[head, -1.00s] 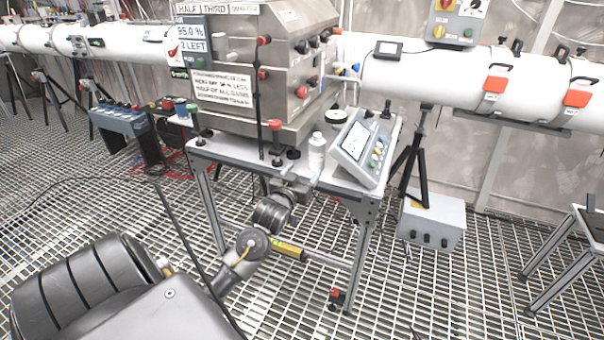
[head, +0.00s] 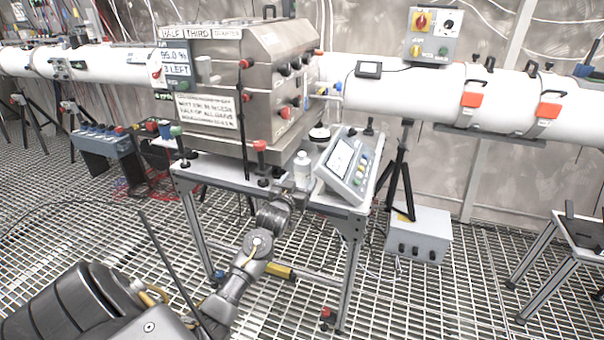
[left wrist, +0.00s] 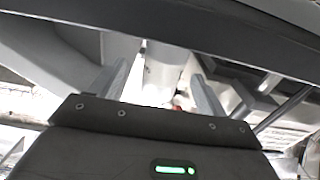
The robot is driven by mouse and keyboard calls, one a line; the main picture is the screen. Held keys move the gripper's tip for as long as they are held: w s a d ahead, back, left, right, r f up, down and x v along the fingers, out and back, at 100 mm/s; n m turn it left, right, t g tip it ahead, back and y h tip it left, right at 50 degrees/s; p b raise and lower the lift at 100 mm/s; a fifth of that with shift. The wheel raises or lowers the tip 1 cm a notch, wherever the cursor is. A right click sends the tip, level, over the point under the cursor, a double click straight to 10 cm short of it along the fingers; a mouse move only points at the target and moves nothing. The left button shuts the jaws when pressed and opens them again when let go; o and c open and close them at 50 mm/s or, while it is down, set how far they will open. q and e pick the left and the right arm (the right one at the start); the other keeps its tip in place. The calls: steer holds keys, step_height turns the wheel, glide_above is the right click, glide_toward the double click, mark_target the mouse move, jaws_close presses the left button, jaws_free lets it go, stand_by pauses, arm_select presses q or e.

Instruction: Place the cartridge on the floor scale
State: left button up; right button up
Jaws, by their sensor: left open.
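A white bottle-shaped cylinder (head: 303,171), which looks like the cartridge, stands upright near the front edge of the steel table (head: 215,178). My left gripper (head: 298,192) is at that edge, just in front of the cylinder's lower part. In the left wrist view the two fingers (left wrist: 162,88) are apart, with the white cylinder (left wrist: 163,62) showing between and beyond them. I cannot tell whether they touch it. I cannot make out a floor scale for certain. My right gripper is not in view.
A tilted console (head: 345,165) stands right of the cylinder, close by. A steel cabinet (head: 215,110) rises behind on the left. A grey box with knobs (head: 417,240) sits on the grating floor, right of the table. Another table (head: 580,232) stands at far right.

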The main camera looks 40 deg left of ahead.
mark_target(299, 176)
arm_select(q)
steer(key=x, duration=0.3)
steer(key=shift+w+a+r, duration=0.2)
steer(key=shift+w+a, duration=0.1)
steer(key=shift+a, duration=0.1)
steer(key=shift+w+a, duration=0.1)
steer(key=shift+w, duration=0.25)
steer(key=shift+w+a, duration=0.1)
steer(key=shift+w, duration=0.1)
steer(key=c, duration=1.5)
steer(key=shift+r, duration=0.1)
jaws_close()
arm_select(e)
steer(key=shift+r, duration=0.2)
